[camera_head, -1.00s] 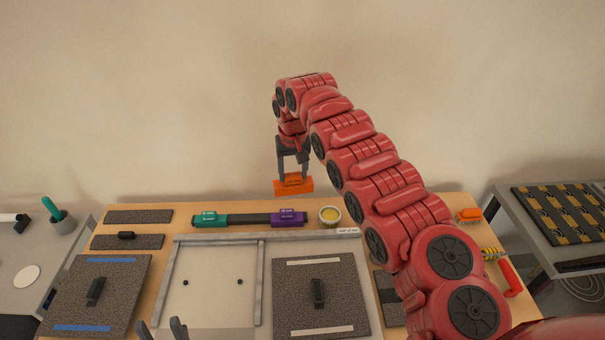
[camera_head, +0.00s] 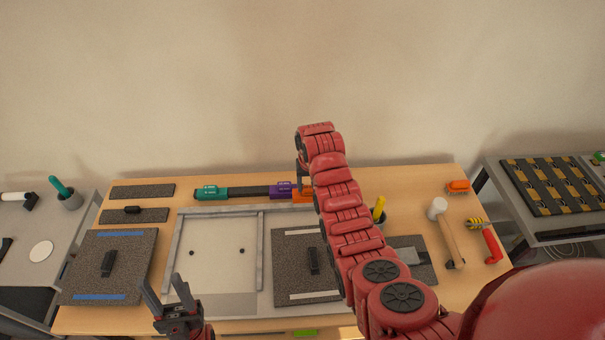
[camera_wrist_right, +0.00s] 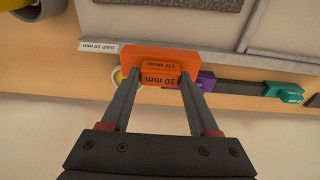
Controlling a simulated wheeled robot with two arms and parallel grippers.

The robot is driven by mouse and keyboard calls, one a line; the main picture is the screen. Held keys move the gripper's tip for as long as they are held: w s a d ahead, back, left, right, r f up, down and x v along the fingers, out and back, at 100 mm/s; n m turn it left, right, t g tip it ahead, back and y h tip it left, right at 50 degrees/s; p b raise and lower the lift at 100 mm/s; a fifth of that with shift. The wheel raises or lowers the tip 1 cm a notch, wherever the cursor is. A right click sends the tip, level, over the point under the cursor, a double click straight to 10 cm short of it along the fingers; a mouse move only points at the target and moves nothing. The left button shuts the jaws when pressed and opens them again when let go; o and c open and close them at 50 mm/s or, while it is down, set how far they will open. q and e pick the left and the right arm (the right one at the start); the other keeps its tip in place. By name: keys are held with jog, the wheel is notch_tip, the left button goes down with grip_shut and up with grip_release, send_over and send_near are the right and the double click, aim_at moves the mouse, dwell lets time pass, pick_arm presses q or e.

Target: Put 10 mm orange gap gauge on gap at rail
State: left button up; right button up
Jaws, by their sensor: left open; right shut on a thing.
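My right gripper (camera_head: 304,180) is shut on the orange gap gauge (camera_head: 303,195), just right of the purple gauge (camera_head: 281,190). In the right wrist view the orange gauge (camera_wrist_right: 160,65), marked 10 mm, sits between the fingertips, close to a grey rail (camera_wrist_right: 232,62) and a white "GAP 10 mm" label (camera_wrist_right: 98,46). I cannot tell whether the gauge touches the rail. The gap itself is hidden behind the gauge. The rail frame (camera_head: 220,209) shows in the head view. My left gripper (camera_head: 166,288) is open and empty at the lower left.
Dark rubber tiles (camera_head: 130,245) flank the pale panel. A mallet (camera_head: 447,232), an orange brush (camera_head: 458,186) and a red-handled tool (camera_head: 492,246) lie at the right.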

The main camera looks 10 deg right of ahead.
aim_at(309, 194)
notch_tip(309, 194, down, 5)
jog(key=shift+f+b, duration=0.15)
jog(key=shift+b, duration=0.8)
jog(key=shift+w+f, duration=0.1)
jog(key=shift+f, duration=0.3)
jog(key=shift+f+b, duration=0.45)
jog(key=shift+b, duration=0.1)
jog(key=o, duration=1.4)
jog(key=shift+o, duration=0.2)
jog(key=shift+r, duration=0.1)
jog(key=shift+r+p, duration=0.8)
jog(key=shift+r, duration=2.7)
